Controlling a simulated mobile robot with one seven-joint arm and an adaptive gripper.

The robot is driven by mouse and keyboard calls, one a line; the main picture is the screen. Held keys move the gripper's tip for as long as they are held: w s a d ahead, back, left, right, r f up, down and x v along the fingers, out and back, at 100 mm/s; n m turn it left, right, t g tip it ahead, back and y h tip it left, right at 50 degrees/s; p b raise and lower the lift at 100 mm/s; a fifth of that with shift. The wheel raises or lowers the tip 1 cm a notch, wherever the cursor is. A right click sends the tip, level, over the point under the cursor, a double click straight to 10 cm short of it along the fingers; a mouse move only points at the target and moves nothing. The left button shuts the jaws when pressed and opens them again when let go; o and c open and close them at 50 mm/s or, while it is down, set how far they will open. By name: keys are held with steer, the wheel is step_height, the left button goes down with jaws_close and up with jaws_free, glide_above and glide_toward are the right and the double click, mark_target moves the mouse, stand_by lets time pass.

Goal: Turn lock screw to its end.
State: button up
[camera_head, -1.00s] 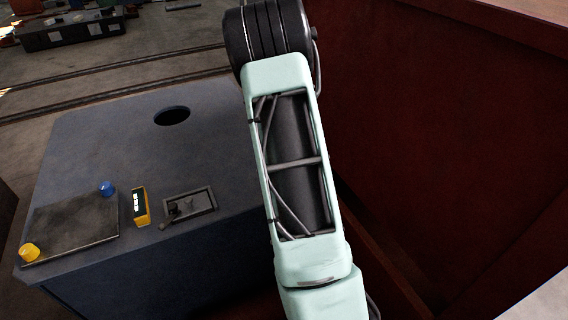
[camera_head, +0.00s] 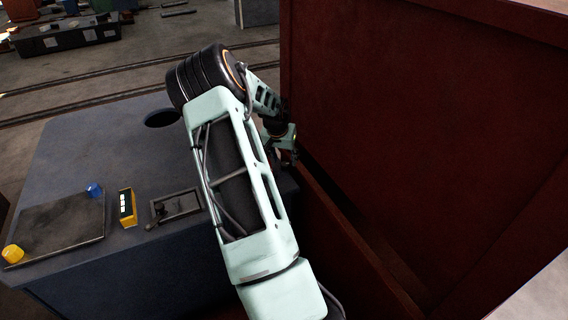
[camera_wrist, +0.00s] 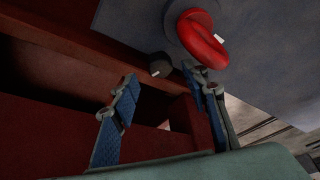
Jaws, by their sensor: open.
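A small dark round knob (camera_wrist: 160,66), which looks like the lock screw, sticks out from the grey machine side in the wrist view. My gripper (camera_wrist: 163,80) is open and empty, with one blue-padded finger on each side of the view. The knob appears between and just beyond the fingertips; I cannot tell how far off it is or whether they touch it. In the head view my gripper (camera_head: 288,157) is small and partly dark, between the blue-grey machine (camera_head: 90,150) and the dark red wall. The knob is hidden there.
A thick red curved part (camera_wrist: 202,40) sits close to the right fingertip. A dark red panel (camera_head: 430,120) rises to the right, with red ledges below. A yellow box (camera_head: 127,208) and a recessed lever plate (camera_head: 175,207) are on the machine top.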

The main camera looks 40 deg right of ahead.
mark_target(285, 163)
steer(key=shift+x, duration=1.55)
jaws_close()
